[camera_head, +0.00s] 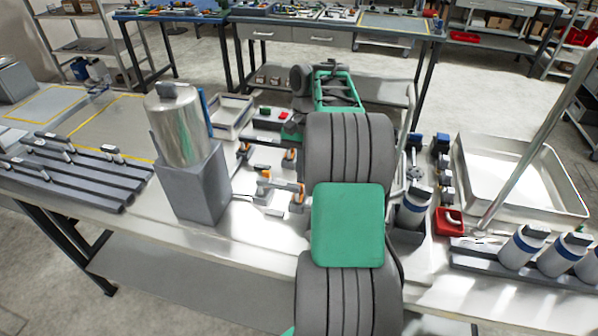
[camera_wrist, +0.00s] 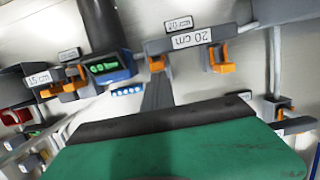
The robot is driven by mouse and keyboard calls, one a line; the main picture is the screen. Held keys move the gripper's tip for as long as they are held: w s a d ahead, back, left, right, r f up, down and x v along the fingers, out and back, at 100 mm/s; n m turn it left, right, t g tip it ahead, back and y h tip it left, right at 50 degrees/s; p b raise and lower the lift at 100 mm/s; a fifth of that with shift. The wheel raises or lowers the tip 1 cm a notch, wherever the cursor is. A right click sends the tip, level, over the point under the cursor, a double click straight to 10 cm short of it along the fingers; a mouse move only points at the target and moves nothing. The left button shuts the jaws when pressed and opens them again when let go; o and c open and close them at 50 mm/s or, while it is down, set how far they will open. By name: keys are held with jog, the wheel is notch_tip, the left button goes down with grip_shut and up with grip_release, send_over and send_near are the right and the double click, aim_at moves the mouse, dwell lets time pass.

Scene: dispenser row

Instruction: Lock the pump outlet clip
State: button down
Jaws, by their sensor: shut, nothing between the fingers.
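Several small grey fittings with orange clips stand along the bench between the metal tank and my arm. In the wrist view, one orange clip (camera_wrist: 218,62) is right of centre beneath a "20 cm" label, and another (camera_wrist: 155,63) is left of it. More show at the far left (camera_wrist: 75,88) and right (camera_wrist: 284,116). I cannot tell which is the pump outlet clip, or whether any is locked. My gripper (camera_wrist: 158,92) is shut and empty, seen over its green and black body. Its tips seem near the grey labelled bar; contact is unclear. My arm hides part of the bench.
A metal tank (camera_head: 179,125) on a grey block (camera_head: 195,188) stands left of the clips. Grey rails (camera_head: 70,175) lie farther left. White-and-blue bottles (camera_head: 522,248), a red bin (camera_head: 448,221) and a metal tray (camera_head: 505,185) occupy the right.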

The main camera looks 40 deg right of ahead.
jog(key=shift+s+f, duration=0.15)
jog(key=shift+d+r+p, duration=0.2)
jog(key=shift+p, duration=0.25)
jog(key=d, duration=0.1)
jog(key=w+d+p, duration=0.1)
jog(key=w+p, duration=0.1)
jog(key=shift+w+d+r, duration=0.25)
jog(key=shift+d, duration=0.15)
jog(key=p+v, duration=0.8)
jog(key=v, duration=0.1)
jog(key=shift+w+r, duration=0.2)
jog(key=shift+w, duration=0.05)
jog(key=shift+d, duration=0.1)
